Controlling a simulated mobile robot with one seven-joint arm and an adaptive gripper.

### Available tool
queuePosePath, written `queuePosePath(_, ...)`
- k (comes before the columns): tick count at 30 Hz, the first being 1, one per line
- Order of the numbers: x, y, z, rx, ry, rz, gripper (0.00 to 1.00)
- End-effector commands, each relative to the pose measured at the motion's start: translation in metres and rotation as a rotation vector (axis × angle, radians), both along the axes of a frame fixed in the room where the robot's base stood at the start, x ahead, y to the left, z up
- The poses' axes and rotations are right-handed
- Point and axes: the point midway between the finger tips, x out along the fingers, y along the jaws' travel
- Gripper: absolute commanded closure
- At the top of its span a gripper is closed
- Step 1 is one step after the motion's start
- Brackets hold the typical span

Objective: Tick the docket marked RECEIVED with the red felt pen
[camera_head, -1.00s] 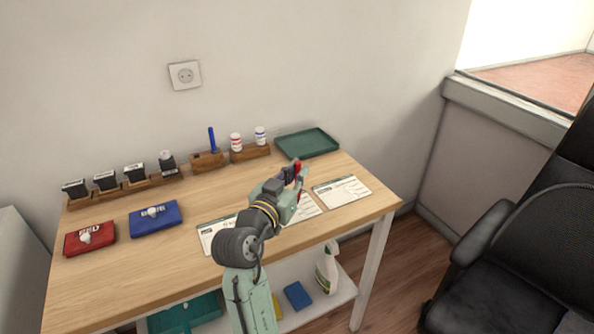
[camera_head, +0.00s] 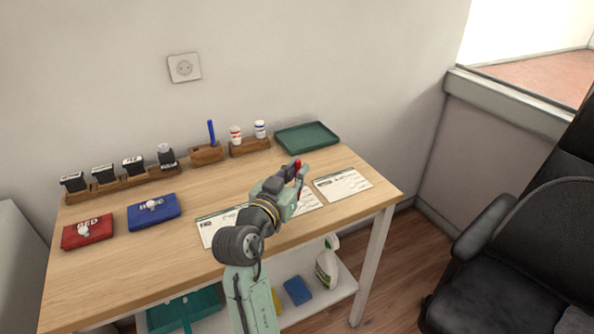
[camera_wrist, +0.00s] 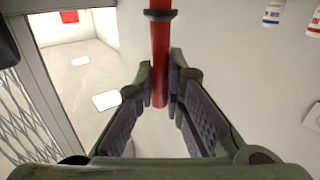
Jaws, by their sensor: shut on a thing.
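My gripper (camera_head: 293,182) is shut on the red felt pen (camera_head: 299,172), held above the middle docket. In the wrist view the red pen (camera_wrist: 160,60) stands between the two fingers (camera_wrist: 163,92), with a dark ring higher up on it. Three white dockets lie on the counter: a left docket (camera_head: 213,231), a middle docket (camera_head: 307,201) partly hidden by my gripper, and a right docket (camera_head: 342,185) in full view. Their printing is too small to read, so I cannot tell which is marked RECEIVED.
A red ink pad (camera_head: 75,238) and a blue ink pad (camera_head: 165,206) lie at left. Behind them are a stamp rack (camera_head: 108,186), a wooden block (camera_head: 207,153) with a blue pen (camera_head: 211,132), two small bottles and a green tray (camera_head: 306,138). A black chair (camera_head: 500,240) stands at right.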

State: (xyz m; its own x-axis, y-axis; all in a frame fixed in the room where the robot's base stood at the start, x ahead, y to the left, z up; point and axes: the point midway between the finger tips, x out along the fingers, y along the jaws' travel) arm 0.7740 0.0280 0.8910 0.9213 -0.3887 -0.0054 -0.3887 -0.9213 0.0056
Motion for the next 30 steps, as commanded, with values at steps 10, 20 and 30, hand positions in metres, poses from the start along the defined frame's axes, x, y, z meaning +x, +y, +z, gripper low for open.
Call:
queuePosePath(10,0.0000,0.0000,-0.0020,0.000,0.000,0.000,1.00)
queuePosePath(20,0.0000,0.0000,-0.0037,0.000,0.000,0.000,1.00)
queuePosePath(30,0.0000,0.0000,-0.0054,0.000,0.000,0.000,1.00)
